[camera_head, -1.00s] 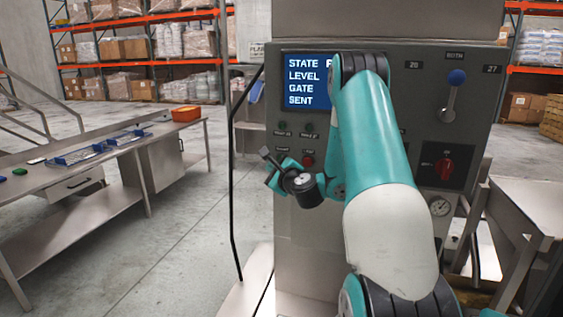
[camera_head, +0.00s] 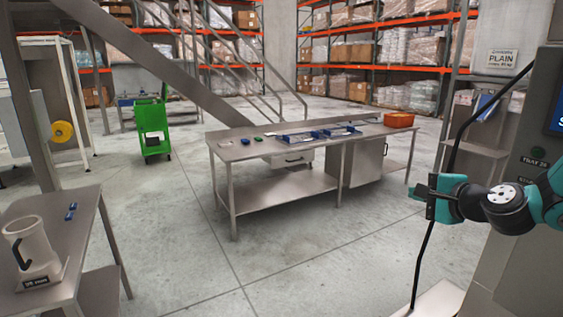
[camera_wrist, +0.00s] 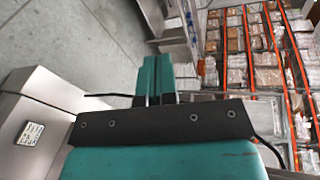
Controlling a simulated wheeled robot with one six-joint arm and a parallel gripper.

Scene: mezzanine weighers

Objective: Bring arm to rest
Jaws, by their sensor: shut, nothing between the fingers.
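My gripper (camera_head: 432,196) is at the right of the head view, at the end of my teal and black arm, in front of the grey machine (camera_head: 522,225). It points left into free space. In the wrist view the two teal fingers (camera_wrist: 155,78) lie side by side, closed with nothing between them. Most of my arm is outside the head view.
A steel bench (camera_head: 285,186) with blue trays and an orange bin (camera_head: 399,119) stands mid-floor. A green cart (camera_head: 152,130) is behind it. A table with a beige jug (camera_head: 33,250) is at left. A black cable (camera_head: 430,245) hangs beside my gripper. Open floor lies between.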

